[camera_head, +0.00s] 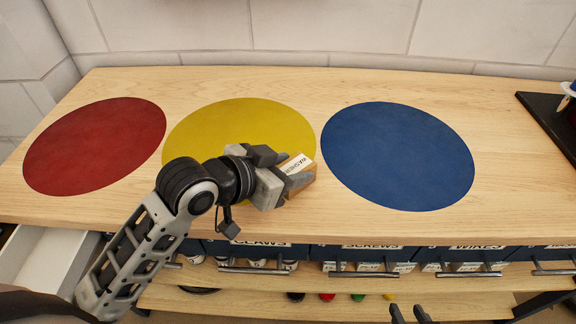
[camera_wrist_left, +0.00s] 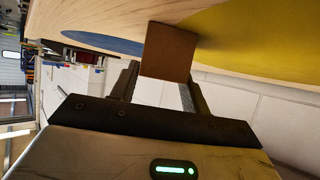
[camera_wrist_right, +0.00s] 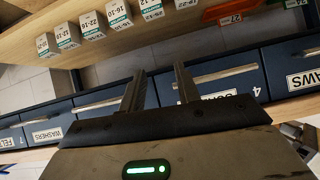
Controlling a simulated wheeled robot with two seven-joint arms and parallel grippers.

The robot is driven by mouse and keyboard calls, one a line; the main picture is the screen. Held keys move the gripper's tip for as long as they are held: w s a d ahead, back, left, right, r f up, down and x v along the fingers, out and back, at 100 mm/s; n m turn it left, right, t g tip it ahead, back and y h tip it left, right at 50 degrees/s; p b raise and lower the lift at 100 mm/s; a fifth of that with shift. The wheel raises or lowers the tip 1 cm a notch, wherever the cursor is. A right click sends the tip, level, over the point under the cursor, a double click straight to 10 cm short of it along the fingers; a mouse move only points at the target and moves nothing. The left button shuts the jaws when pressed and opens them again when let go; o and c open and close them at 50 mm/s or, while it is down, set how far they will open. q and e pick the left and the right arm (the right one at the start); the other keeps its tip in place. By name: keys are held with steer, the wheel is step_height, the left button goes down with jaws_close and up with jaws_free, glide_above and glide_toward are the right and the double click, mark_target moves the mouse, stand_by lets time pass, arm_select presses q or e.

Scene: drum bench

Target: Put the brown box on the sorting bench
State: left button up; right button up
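The brown box (camera_head: 296,172) is small and has a white label on top that seems to read "WASHERS". My left gripper (camera_head: 284,184) is shut on it in the head view, over the right part of the yellow disc on the sorting bench (camera_head: 240,83). In the left wrist view the box (camera_wrist_left: 168,52) sits between the fingertips, close to the bench surface; I cannot tell whether it touches. My right gripper (camera_wrist_right: 160,82) is open and empty in front of the labelled drawers. Its fingertips (camera_head: 411,313) show at the bottom of the head view.
Red (camera_head: 97,146), yellow (camera_head: 219,121) and blue (camera_head: 397,156) discs mark the bench top. A black tray (camera_head: 550,117) is at the far right. Blue labelled drawers (camera_wrist_right: 235,76) line the front, and an open white drawer (camera_head: 47,262) juts out at left. A lower shelf (camera_head: 370,307) holds small items.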

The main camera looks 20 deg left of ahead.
arm_select(q)
steer(key=shift+o, duration=1.1)
steer(key=shift+r, duration=0.25)
steer(key=p+v, duration=0.1)
steer(key=v, duration=0.5)
steer(key=shift+s+a+r, duration=0.1)
steer(key=shift+s+r, duration=0.15)
steer(key=shift+s, duration=0.05)
steer(key=p+v, duration=0.5)
steer(key=p, duration=0.1)
steer(key=shift+s+a+f+p, duration=0.1)
steer(key=shift+s+p, duration=0.05)
steer(key=shift+p, duration=0.25)
arm_select(e)
steer(key=r, duration=0.1)
steer(key=d+r, duration=0.1)
steer(key=r, duration=0.1)
steer(key=shift+s+d+r+h, duration=0.15)
steer(key=shift+s+h, duration=0.05)
steer(key=shift+h, duration=0.1)
